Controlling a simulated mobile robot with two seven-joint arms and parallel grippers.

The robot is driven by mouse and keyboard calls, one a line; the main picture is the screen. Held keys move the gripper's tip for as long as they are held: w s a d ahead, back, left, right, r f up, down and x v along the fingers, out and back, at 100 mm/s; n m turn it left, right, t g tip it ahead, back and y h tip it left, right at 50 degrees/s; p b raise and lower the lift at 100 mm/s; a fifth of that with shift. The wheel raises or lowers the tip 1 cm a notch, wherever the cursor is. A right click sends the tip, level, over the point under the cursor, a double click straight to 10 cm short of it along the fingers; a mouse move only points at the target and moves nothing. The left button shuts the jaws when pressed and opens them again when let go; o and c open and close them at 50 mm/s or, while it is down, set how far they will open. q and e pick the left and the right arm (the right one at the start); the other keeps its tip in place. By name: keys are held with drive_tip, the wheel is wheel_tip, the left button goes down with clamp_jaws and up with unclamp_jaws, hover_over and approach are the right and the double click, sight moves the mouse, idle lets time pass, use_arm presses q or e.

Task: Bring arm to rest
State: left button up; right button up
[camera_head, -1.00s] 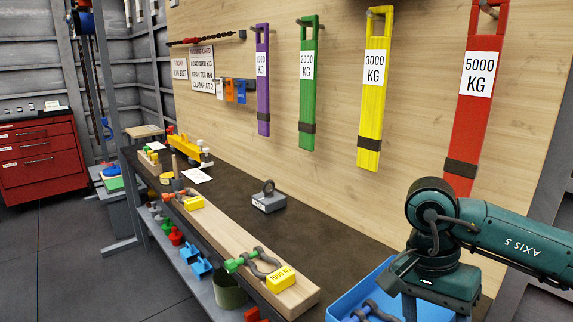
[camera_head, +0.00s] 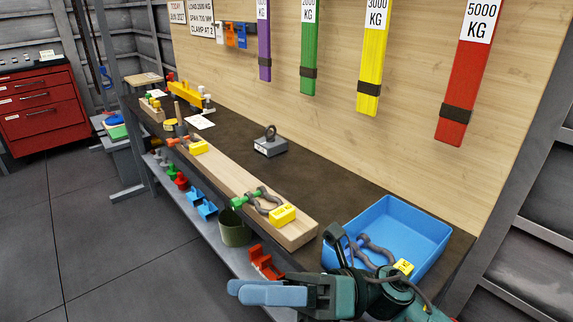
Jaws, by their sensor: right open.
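My right gripper (camera_head: 240,290) is at the bottom of the head view, its pale blue fingers pointing left. It is open, and nothing shows between the fingers. It is at the near side of the workbench (camera_head: 330,180), in front of the blue tray (camera_head: 425,222). Part of my dark green right arm is at the bottom edge, and the rest is out of view. My left gripper is not in view.
A wooden beam (camera_head: 226,175) on the bench carries shackles with yellow tags (camera_head: 283,214). A grey weight (camera_head: 270,147) stands behind it. Shackles lie in the blue tray, partly hidden by my arm. Coloured slings hang on the wall. Floor at left is clear.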

drive_tip(key=w+d+f+m+t+h, duration=0.45)
drive_tip(key=m+t, duration=0.65)
drive_tip(key=m, duration=0.5)
drive_tip(key=w+d+f+m+t+h, duration=0.5)
drive_tip(key=m+t, duration=0.5)
drive_tip(key=m, duration=0.5)
use_arm(q)
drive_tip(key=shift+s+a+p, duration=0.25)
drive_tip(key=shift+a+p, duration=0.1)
drive_tip(key=shift+p, duration=0.4)
use_arm(e)
drive_tip(key=s+d+f+m+g+h, duration=0.3)
drive_tip(key=s+f+m, duration=0.3)
drive_tip(key=f, duration=0.4)
drive_tip(key=s+d+f+m+g+h, duration=0.3)
drive_tip(key=s+d+f+m+h, duration=0.2)
drive_tip(key=f, duration=0.5)
drive_tip(key=shift+s+d+f+m, duration=0.2)
drive_tip(key=shift+s+m, duration=0.2)
drive_tip(key=shift+m, duration=0.4)
